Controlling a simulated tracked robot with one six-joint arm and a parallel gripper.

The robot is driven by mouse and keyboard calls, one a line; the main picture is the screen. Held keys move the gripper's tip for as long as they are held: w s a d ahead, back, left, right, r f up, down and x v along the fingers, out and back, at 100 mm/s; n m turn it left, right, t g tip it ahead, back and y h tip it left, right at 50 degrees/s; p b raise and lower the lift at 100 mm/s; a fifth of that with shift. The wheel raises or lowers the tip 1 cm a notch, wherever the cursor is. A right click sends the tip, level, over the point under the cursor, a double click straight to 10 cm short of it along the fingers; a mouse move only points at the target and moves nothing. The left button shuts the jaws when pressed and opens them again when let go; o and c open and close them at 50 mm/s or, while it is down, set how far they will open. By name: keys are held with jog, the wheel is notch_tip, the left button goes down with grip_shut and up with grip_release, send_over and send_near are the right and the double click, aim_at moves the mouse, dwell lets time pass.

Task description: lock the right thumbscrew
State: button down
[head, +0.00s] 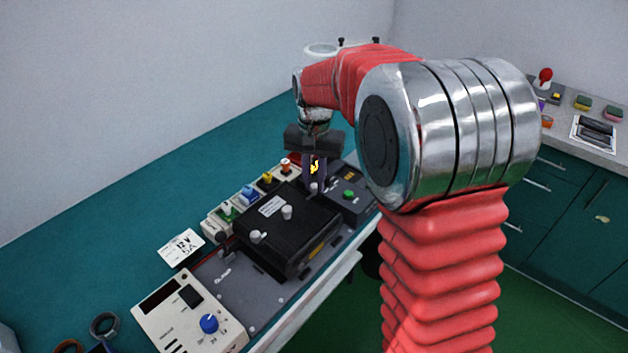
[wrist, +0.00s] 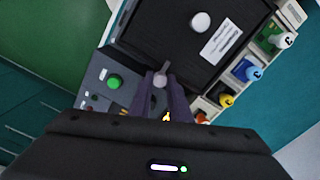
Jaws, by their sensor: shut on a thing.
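The right thumbscrew (wrist: 160,81) is a small pale grey knob at the edge of the black unit (wrist: 150,28). In the wrist view it sits between the fingertips of my gripper (wrist: 161,88), which is shut on it. A short grey bar sticks out beyond the knob. In the head view my gripper (head: 315,180) points down at the right end of the black unit (head: 270,240), and the right thumbscrew (head: 314,188) shows just at the fingertips. The left thumbscrew (head: 256,237) stands at the unit's other end. A pale round knob (head: 287,212) is on its top.
A panel with a green button (head: 349,195) lies close to the right of my gripper. A row of coloured plugs (head: 248,191) runs behind the unit. A supply with a blue knob (head: 209,323) and a "12 V 5A" card (head: 181,247) are at left. The teal bench behind is clear.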

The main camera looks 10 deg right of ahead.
aim_at(314, 185)
jog(key=shift+m, duration=0.3)
jog(key=c, duration=1.7)
grip_release()
jog(key=shift+o, duration=0.2)
jog(key=shift+r, duration=0.1)
notch_tip(314, 185, up, 14)
jog(key=shift+f, duration=0.2)
jog(key=shift+w, duration=0.1)
